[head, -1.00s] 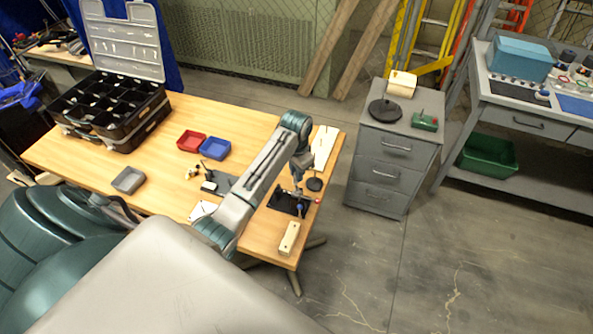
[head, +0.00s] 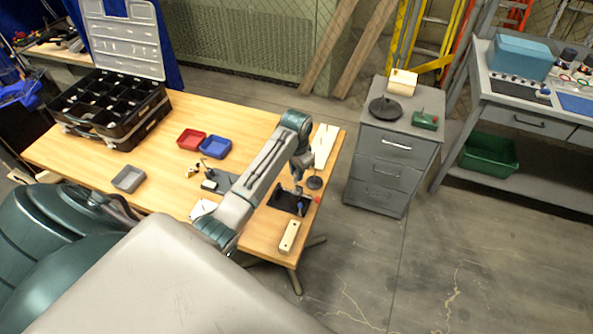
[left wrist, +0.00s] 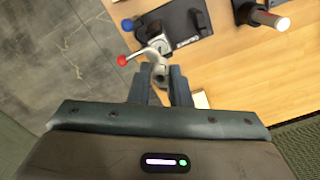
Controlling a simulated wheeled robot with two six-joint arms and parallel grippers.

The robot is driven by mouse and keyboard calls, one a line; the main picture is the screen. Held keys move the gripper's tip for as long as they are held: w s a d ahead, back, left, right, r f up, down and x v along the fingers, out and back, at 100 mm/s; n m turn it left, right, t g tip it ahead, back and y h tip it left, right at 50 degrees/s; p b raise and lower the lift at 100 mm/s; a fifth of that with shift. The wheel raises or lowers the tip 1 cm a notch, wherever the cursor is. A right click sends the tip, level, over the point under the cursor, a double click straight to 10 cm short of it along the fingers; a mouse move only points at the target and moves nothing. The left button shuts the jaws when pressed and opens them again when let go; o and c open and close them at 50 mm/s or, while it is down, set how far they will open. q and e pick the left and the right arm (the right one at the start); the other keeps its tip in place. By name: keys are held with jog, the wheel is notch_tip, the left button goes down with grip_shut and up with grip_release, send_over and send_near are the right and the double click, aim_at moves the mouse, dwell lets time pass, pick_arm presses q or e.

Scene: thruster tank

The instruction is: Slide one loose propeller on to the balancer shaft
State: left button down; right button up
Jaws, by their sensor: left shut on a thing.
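In the head view my left gripper (head: 298,190) is low over the right end of the wooden table, above a black plate (head: 284,199). In the left wrist view it (left wrist: 158,88) is shut on a small grey piece (left wrist: 159,72). I cannot tell for sure that this is a propeller. A red ball (left wrist: 122,60) on a thin rod and a blue ball (left wrist: 127,24) show close beyond the fingertips. The black plate (left wrist: 178,22) lies below. I cannot make out the balancer shaft clearly. My right gripper is not in view.
Red (head: 191,141) and blue (head: 215,147) trays, a grey tray (head: 128,179) and a compartment case (head: 112,107) stand further left. Grey drawers (head: 391,150) stand right, apart.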

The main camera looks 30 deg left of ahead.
pick_arm(q)
jog(key=shift+f, duration=0.4)
jog(key=shift+f, duration=0.3)
jog(key=shift+f, duration=0.15)
dwell(0.3)
jog(key=shift+f, duration=0.4)
jog(key=shift+f, duration=0.1)
jog(key=shift+f, duration=0.35)
jog(key=shift+f, duration=0.35)
jog(key=shift+f, duration=0.7)
dwell(0.4)
